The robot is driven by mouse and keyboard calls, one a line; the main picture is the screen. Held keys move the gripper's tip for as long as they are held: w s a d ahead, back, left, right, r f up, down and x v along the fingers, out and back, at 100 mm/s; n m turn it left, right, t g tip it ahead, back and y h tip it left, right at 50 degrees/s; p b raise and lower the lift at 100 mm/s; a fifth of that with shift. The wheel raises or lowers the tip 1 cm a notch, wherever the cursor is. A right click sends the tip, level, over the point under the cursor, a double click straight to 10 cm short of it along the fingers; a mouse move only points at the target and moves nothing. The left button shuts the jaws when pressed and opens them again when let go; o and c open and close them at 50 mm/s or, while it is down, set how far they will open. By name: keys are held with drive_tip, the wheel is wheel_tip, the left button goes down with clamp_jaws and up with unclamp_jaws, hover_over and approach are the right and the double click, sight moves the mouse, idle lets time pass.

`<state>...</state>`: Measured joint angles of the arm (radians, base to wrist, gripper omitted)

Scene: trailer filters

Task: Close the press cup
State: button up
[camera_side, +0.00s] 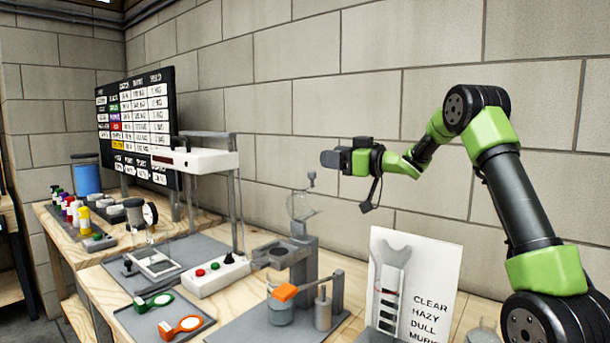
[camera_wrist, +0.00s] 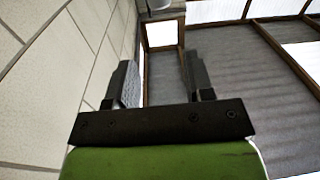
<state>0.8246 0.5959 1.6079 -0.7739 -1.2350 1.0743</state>
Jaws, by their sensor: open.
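My gripper (camera_side: 333,159) is raised high in front of the block wall, pointing left, well above the bench and apart from everything on it. In the wrist view its two fingers (camera_wrist: 157,82) stand apart with nothing between them. Below and left of it, a grey stand carries a flat holder with a round opening (camera_side: 283,252); a clear round glass vessel (camera_side: 302,205) is above the stand. I cannot tell which part is the press cup, or whether it is open.
A white control box (camera_side: 215,275) with coloured buttons, green and orange tools (camera_side: 182,325), and a gauge (camera_side: 150,213) are further left. A white sign (camera_side: 425,290) stands at right, below my arm. The air around my gripper is clear.

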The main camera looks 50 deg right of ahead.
wheel_tip(320, 180, down, 5)
drive_tip(key=s+d+n+y, duration=0.1)
drive_tip(key=s+n+y, duration=0.1)
drive_tip(key=y, duration=0.1)
drive_tip(key=shift+g, duration=0.4)
drive_tip(key=x, duration=1)
drive_tip(key=shift+r, duration=0.25)
clamp_jaws()
